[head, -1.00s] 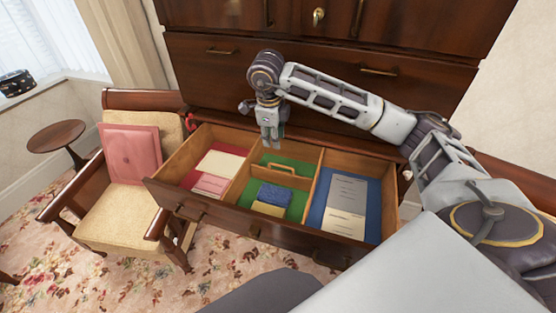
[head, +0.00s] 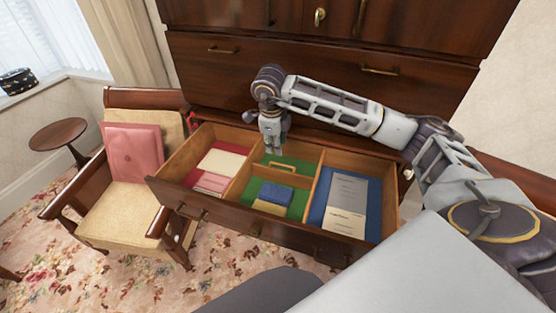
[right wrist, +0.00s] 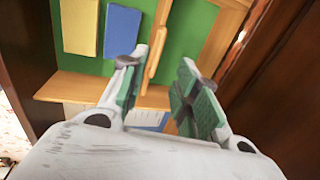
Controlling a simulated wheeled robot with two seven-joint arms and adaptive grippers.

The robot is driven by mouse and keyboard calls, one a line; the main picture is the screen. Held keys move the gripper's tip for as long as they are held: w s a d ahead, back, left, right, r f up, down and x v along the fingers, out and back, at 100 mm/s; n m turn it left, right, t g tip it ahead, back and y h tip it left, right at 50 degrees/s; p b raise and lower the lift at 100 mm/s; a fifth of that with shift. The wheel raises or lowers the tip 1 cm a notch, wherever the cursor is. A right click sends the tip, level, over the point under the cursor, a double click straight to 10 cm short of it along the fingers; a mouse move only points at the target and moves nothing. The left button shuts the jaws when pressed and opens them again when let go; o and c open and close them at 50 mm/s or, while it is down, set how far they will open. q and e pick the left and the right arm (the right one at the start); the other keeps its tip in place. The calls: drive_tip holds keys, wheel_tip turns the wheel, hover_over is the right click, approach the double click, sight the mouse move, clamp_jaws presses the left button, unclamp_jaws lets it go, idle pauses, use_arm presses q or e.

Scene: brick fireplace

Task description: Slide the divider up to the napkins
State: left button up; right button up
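The wooden divider (head: 287,178), with a raised handle (head: 281,166), stands across the green-lined middle compartment of the open drawer. Blue napkins (head: 276,192) and yellow napkins (head: 268,207) lie in front of it, with a strip of green floor between. My right gripper (head: 273,150) points down just behind the divider's handle in the head view. In the right wrist view its fingers (right wrist: 164,62) are apart, and the divider (right wrist: 158,38) shows edge-on between them. The blue napkins (right wrist: 121,31) and yellow napkins (right wrist: 80,25) are to the left there. I cannot tell whether a finger touches. My left gripper is out of view.
The drawer's left compartment holds pale and pink papers (head: 221,161) on red lining. The right one holds grey and cream papers (head: 348,195) on blue. Fixed partitions (head: 313,180) bound the middle compartment. A chair (head: 125,205) stands left of the drawer.

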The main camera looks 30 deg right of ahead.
sight(278, 164)
drive_tip(key=f, duration=0.3)
drive_tip(key=w+d+f, duration=0.1)
drive_tip(key=f, duration=0.2)
drive_tip(key=f+p, duration=0.1)
drive_tip(key=f, duration=0.2)
drive_tip(key=shift+w+d+f, duration=0.15)
drive_tip(key=shift+d+f, duration=0.05)
drive_tip(key=shift+f, duration=0.2)
clamp_jaws()
